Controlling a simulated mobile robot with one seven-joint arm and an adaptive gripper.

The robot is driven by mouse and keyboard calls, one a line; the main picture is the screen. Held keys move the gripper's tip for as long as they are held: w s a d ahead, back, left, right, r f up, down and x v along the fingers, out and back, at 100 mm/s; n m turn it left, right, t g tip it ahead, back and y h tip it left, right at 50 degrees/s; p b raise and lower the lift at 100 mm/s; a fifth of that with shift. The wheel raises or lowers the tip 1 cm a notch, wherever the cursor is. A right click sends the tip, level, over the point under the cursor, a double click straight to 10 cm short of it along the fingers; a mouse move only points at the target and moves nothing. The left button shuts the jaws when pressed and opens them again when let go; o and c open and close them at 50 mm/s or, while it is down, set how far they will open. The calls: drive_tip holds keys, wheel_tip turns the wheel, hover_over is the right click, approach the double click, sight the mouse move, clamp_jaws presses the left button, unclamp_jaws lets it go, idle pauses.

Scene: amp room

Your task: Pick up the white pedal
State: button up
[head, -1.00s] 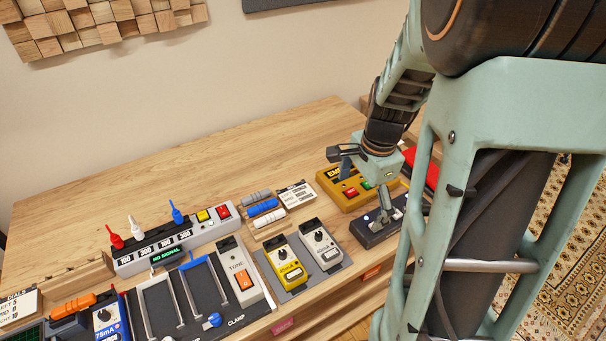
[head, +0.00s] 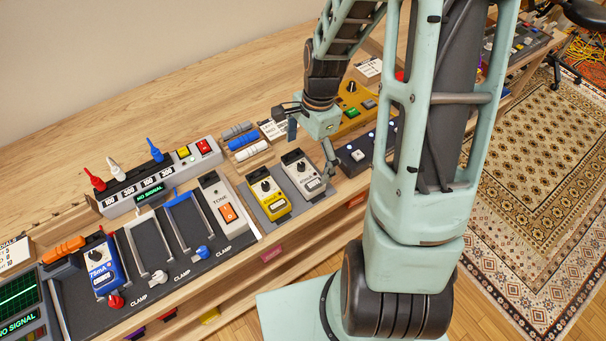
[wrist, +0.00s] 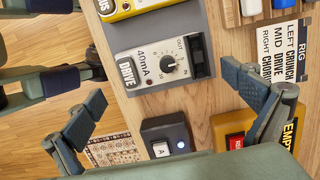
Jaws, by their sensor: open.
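The white pedal (head: 296,178), with a black knob, sits on a grey mat (head: 273,224) beside a yellow pedal (head: 268,196). In the wrist view the white pedal (wrist: 145,69) reads "DRIVE" and "40mA". My gripper (head: 311,148) is open and empty, above and just behind the white pedal in the head view. In the wrist view my gripper (wrist: 165,102) has its fingers spread wide, one to each side, with the pedal beyond them towards the top. I see no contact with it.
A black footswitch (head: 360,153) and a yellow unit (head: 350,112) stand close to the right. A rack of coloured cylinders (head: 247,150) and a printed card lie behind. A white and grey TONE pedal (head: 218,199) stands left.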

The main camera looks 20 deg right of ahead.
sight(304, 166)
drive_tip(key=shift+a+f, duration=0.2)
drive_tip(key=shift+f, duration=0.65)
drive_tip(key=shift+a+f, duration=0.2)
drive_tip(key=shift+f, duration=0.6)
drive_tip(key=shift+a+f, duration=0.2)
drive_tip(key=shift+f, duration=0.65)
drive_tip(key=shift+c, duration=0.3)
drive_tip(key=c, duration=1.3)
